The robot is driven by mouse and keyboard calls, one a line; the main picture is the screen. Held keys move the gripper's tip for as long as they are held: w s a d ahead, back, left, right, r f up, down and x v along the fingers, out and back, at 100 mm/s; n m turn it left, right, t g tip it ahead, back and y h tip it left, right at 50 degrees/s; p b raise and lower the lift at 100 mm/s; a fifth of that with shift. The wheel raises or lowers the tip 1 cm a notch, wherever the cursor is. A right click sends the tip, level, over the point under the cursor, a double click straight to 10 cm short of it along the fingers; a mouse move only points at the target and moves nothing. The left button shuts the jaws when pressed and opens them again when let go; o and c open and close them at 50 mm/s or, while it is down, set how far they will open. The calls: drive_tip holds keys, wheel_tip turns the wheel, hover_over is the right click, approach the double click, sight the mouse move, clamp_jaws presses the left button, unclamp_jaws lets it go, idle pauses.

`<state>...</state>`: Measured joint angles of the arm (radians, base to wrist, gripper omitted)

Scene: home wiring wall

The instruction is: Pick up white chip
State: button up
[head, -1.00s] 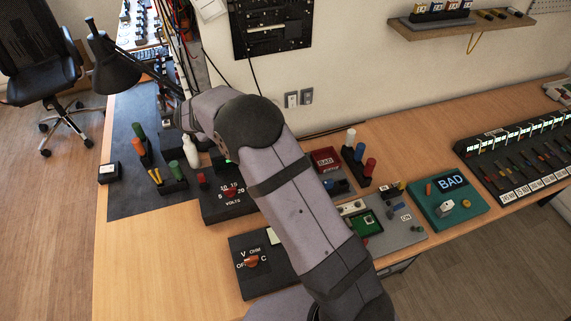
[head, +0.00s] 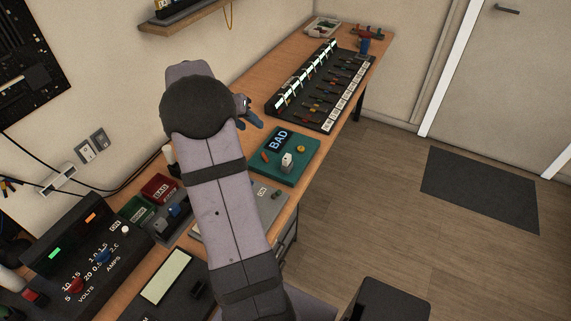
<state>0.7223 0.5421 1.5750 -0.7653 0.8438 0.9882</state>
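A small white block (head: 287,160), possibly the white chip, sits on the teal "BAD" tray (head: 305,150), along with a red-orange piece (head: 265,156) and a yellow-orange piece (head: 300,149). My gripper (head: 249,112) shows only in part at the right of my arm's dark rounded joint, above and left of the teal tray in the picture. It is apart from the white block. My arm hides most of the gripper, so its opening and anything in it cannot be made out.
A long black rack (head: 322,88) with colored chips and white labels stands beyond the teal tray. A red "BAD" tray (head: 159,187) and a black power supply (head: 85,262) lie left of my arm. The bench's right edge borders open floor (head: 365,205).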

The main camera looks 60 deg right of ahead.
sight(286, 158)
drive_tip(key=shift+s+d+f+m+t+y+p, duration=0.35)
drive_tip(key=shift+s+d+f+m, duration=0.45)
drive_tip(key=shift+s+f, duration=1.3)
drive_tip(key=shift+s+d+f+m+t+y+p, duration=0.1)
drive_tip(key=shift+s+d+f+m+y+p, duration=0.7)
drive_tip(key=shift+f, duration=2.2)
drive_tip(key=shift+s+d+f+m+t+y, duration=0.1)
drive_tip(key=shift+s+d+f+m+t, duration=0.2)
drive_tip(key=shift+s+d+f, duration=1.45)
drive_tip(key=shift+s+a+f, duration=0.1)
drive_tip(key=shift+a+f, duration=0.4)
drive_tip(key=shift+f, duration=0.25)
clamp_jaws()
